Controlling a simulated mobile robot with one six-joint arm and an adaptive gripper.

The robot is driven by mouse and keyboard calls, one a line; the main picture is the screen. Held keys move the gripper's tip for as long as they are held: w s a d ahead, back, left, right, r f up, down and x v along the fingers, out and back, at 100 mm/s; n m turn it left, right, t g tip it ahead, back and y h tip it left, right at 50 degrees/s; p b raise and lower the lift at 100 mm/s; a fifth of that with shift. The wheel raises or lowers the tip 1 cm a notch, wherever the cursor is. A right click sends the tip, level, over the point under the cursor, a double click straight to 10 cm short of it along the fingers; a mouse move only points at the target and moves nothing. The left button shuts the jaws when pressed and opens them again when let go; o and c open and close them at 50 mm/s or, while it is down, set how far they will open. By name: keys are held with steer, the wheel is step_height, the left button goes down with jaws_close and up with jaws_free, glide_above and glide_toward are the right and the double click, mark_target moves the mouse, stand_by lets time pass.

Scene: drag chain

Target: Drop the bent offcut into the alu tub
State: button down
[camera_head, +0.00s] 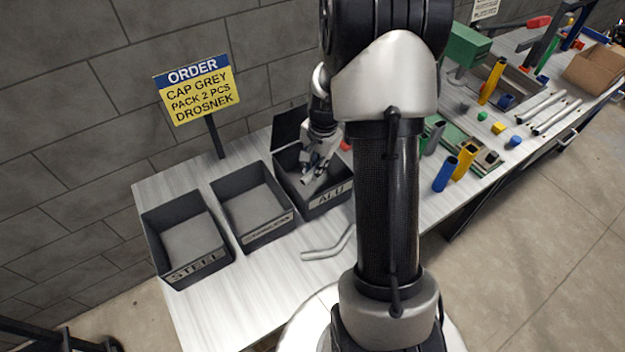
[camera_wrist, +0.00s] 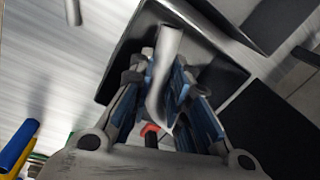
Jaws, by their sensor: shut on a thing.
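The alu tub (camera_head: 331,196) is a dark open bin with an ALU label, the rightmost of three bins in the head view. My gripper (camera_head: 311,172) is over the tub's opening, pointing down. In the wrist view my gripper (camera_wrist: 162,82) is shut on a bent grey offcut (camera_wrist: 166,48), with blue fingers on both sides of it. The offcut's free end reaches out past the fingertips above the dark tub (camera_wrist: 112,72). I cannot tell how far the offcut is from the tub floor.
Another bent grey tube (camera_head: 328,250) lies on the table in front of the alu tub. The steel bin (camera_head: 190,268) and a middle bin (camera_head: 268,232) stand to the left. An order sign (camera_head: 198,90) stands behind. Coloured tubes (camera_head: 455,168) and fixtures fill the right side.

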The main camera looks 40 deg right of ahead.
steer(key=shift+f+b, duration=1)
steer(key=shift+f, duration=0.6)
steer(key=c, duration=1.4)
jaws_free()
steer(key=shift+c, duration=0.2)
steer(key=shift+r, duration=0.15)
step_height(320, 180, up, 12)
steer(key=s, duration=0.1)
steer(key=shift+s+d, duration=0.15)
steer(key=shift+d, duration=0.05)
